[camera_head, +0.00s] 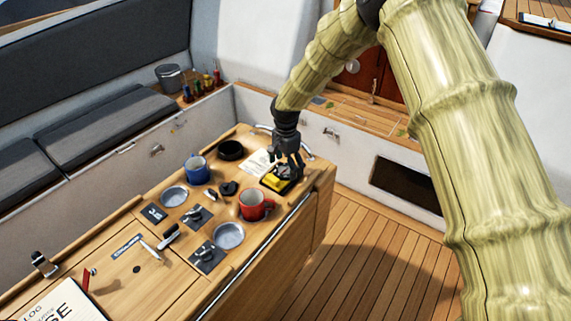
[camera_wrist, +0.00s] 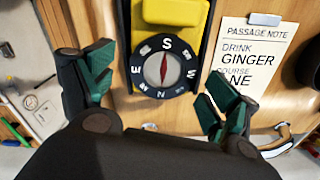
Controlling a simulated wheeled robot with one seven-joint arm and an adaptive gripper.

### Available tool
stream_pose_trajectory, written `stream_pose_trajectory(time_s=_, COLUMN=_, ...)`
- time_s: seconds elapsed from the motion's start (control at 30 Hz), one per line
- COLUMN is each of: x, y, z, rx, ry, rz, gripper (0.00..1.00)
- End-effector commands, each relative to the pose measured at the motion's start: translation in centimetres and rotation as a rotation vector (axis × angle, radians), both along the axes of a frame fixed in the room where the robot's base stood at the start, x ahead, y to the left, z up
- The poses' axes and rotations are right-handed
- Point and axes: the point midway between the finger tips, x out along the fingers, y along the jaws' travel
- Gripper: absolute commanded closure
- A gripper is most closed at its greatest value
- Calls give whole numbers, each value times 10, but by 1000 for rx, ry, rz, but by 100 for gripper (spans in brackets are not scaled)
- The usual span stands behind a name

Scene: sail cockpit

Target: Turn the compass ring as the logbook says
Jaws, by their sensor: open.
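The compass (camera_wrist: 165,68) has a yellow body on a black base and a black ring with white letters. In the wrist view S is at the ring's top, W right, N at the bottom, E left. Its red and white needle runs roughly top to bottom. My gripper (camera_wrist: 160,87) is open, its green-padded fingers apart on either side of the ring; I see no contact. In the head view my gripper (camera_head: 288,158) is just above the compass (camera_head: 274,181). An open logbook (camera_head: 62,304) lies at the lower left, its text mostly cut off.
A passage note (camera_wrist: 252,62) beside the compass reads "DRINK GINGER" and "COURSE", the last line partly hidden by my finger.

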Motion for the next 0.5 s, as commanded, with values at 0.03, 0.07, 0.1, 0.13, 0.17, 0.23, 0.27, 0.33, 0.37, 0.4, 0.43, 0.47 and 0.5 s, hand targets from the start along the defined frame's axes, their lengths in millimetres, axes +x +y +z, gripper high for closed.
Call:
stream_pose_trajectory(time_s=0.03, x=2, y=0, z=-2, rx=0, ry=1, rz=0, gripper=12)
stream_pose_trajectory(time_s=0.07, x=2, y=0, z=-3, rx=0, ry=1, rz=0, gripper=12)
stream_pose_trajectory(time_s=0.1, x=3, y=0, z=-3, rx=0, ry=3, rz=0, gripper=12)
stream_pose_trajectory(time_s=0.13, x=4, y=0, z=-4, rx=0, ry=3, rz=0, gripper=12)
stream_pose_trajectory(time_s=0.17, x=4, y=0, z=-4, rx=0, ry=3, rz=0, gripper=12)
stream_pose_trajectory(time_s=0.23, x=5, y=0, z=-5, rx=1, ry=4, rz=0, gripper=12)
stream_pose_trajectory(time_s=0.27, x=5, y=0, z=-5, rx=1, ry=4, rz=0, gripper=16)
stream_pose_trajectory(time_s=0.33, x=5, y=0, z=-4, rx=1, ry=4, rz=0, gripper=28)
stream_pose_trajectory(time_s=0.37, x=5, y=0, z=-4, rx=1, ry=4, rz=0, gripper=34)
stream_pose_trajectory(time_s=0.4, x=5, y=0, z=-4, rx=1, ry=4, rz=0, gripper=41)
stream_pose_trajectory(time_s=0.43, x=5, y=0, z=-4, rx=1, ry=4, rz=0, gripper=47)
stream_pose_trajectory(time_s=0.47, x=5, y=0, z=-4, rx=1, ry=4, rz=0, gripper=52)
stream_pose_trajectory(time_s=0.5, x=5, y=0, z=-4, rx=1, ry=3, rz=0, gripper=58)
